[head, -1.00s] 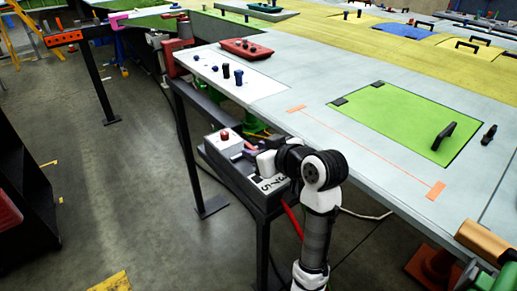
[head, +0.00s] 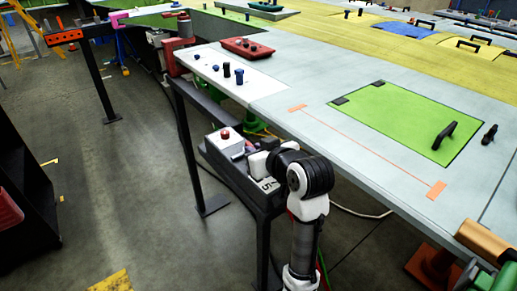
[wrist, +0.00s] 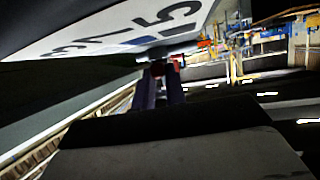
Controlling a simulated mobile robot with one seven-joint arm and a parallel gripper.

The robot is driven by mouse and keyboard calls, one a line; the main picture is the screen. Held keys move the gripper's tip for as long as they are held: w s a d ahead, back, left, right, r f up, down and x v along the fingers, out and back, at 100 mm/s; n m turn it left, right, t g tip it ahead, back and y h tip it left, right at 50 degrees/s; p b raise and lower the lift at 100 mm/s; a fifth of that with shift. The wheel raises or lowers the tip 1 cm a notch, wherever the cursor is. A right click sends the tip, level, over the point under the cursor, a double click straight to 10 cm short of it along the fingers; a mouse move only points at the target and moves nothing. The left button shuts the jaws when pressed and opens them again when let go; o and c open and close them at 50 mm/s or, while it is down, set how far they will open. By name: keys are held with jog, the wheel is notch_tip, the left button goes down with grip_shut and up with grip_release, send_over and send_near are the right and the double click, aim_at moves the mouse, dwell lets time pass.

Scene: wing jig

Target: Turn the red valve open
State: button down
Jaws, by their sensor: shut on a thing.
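In the wrist view, a small red part (wrist: 157,68), which I take to be the red valve, sits between the tips of my gripper (wrist: 158,82). The two dark fingers are shut on it. A white panel marked with dark digits (wrist: 125,27) hangs over the fingertips from the upper left. The valve's full shape and turn angle are too dark and small to tell. In the head view, my arm stands in front of the white control box, and its links hide the fingers and the valve.
The white box carries a red button (head: 225,134) and stands beside the long grey table (head: 300,95). A red tray (head: 247,48) and a green panel (head: 400,115) lie on the tabletop. An orange-red stand (head: 432,265) is at lower right.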

jog(key=m+h, duration=0.1)
jog(key=h, duration=0.1)
jog(key=a+m+t+h+p, duration=0.1)
jog(key=m+h, duration=0.1)
jog(key=a+m+h+p, duration=0.1)
jog(key=m, duration=0.1)
jog(key=shift+s+a+r+t+h, duration=0.2)
jog(key=shift+s+t+h, duration=0.1)
jog(key=shift+h, duration=0.1)
jog(key=m+h+p, duration=0.1)
jog(key=m+h, duration=0.1)
jog(key=a+m+g+h+p, duration=0.1)
jog(key=h, duration=0.1)
jog(key=a+m+h+p, duration=0.1)
jog(key=m+h, duration=0.1)
jog(key=shift+w+m, duration=0.3)
jog(key=m+h, duration=0.1)
jog(key=m+g+h, duration=0.1)
jog(key=a+m+g+h, duration=0.1)
jog(key=shift+w+p, duration=0.35)
jog(key=shift+w+a+f+m+g+h, duration=0.1)
jog(key=shift+w+m+g+h, duration=0.05)
jog(key=shift+m+g+h, duration=0.4)
jog(key=shift+w+a+m+g+h, duration=0.1)
jog(key=shift+w+m+g+h, duration=0.05)
jog(key=shift+m+g+h, duration=0.4)
jog(key=shift+m+g, duration=0.3)
jog(key=shift+d, duration=0.1)
